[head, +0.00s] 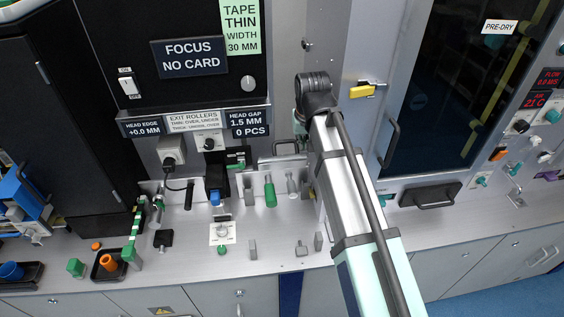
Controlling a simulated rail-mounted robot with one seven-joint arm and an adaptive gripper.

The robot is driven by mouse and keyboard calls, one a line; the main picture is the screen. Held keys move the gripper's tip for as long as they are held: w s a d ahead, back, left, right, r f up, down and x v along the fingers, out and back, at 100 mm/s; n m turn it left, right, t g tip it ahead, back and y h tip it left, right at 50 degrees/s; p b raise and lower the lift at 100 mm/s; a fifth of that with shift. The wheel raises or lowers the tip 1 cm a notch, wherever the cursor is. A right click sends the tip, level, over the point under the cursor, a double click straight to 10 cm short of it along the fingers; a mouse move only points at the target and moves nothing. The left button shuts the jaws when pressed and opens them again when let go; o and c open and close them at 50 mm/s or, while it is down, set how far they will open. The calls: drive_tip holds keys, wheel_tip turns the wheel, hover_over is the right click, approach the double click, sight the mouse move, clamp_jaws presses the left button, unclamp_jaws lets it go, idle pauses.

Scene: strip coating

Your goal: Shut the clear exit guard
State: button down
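I cannot clearly make out the clear exit guard; its see-through panel does not stand out from the grey machine front. A grey bar handle (284,147) shows just left of my arm, below the exit rollers label (194,122), and I cannot tell whether it belongs to the guard. My arm reaches up from the lower right to the machine front. My gripper (299,128) is mostly hidden behind my wrist, close to the right end of that handle. Its fingertips do not show, so I cannot tell whether it is open, shut or touching anything.
Several small fittings, including a green-handled tool (270,191) and a blue knob (214,197), stand on the metal bench (190,262). A dark-windowed pre-dry door (460,90) with a handle (390,143) is right of my arm. An orange cup (107,263) is at the left.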

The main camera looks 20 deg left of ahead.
drive_tip(key=p+v, duration=0.1)
drive_tip(key=v, duration=0.1)
drive_tip(key=p+v, duration=0.1)
drive_tip(key=w+p+v, duration=0.1)
drive_tip(key=v, duration=0.1)
drive_tip(key=shift+s+a+r, duration=0.1)
drive_tip(key=shift+a+r, duration=0.2)
drive_tip(key=shift+r, duration=0.2)
drive_tip(key=shift+f, duration=0.1)
